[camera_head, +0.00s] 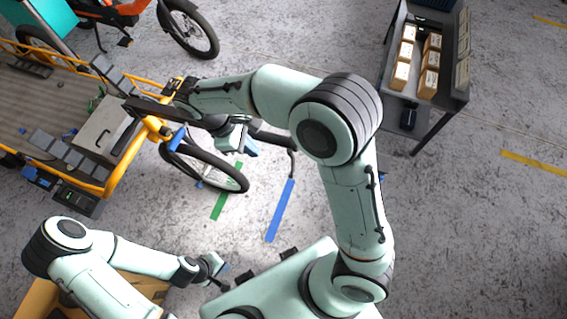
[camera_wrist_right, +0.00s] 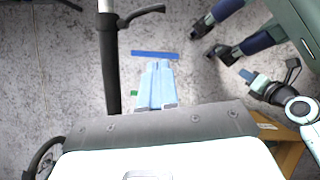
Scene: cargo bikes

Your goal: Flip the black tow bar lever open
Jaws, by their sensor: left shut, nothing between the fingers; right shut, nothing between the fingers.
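A black bar (camera_head: 276,139) sticks out to the right beyond the bike wheel, with a thin black lever (camera_head: 292,163) hanging from its end. In the right wrist view the bar (camera_wrist_right: 111,70) is upright in the picture and the lever (camera_wrist_right: 142,15) branches off its top. I cannot tell for certain whether this is the tow bar lever. My right gripper (camera_head: 251,149) is shut and empty, just left of and below the bar. Its blue fingers (camera_wrist_right: 157,62) are apart from the bar and lever. My left gripper (camera_head: 222,281) is shut and empty, low in the head view.
A yellow cargo bike (camera_head: 160,128) with a grey box (camera_head: 100,130) stands at the left, its wheel (camera_head: 240,182) near the right gripper. A dark shelf (camera_head: 455,93) with cardboard boxes is at upper right. Green (camera_head: 226,192) and blue (camera_head: 280,210) floor strips lie below.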

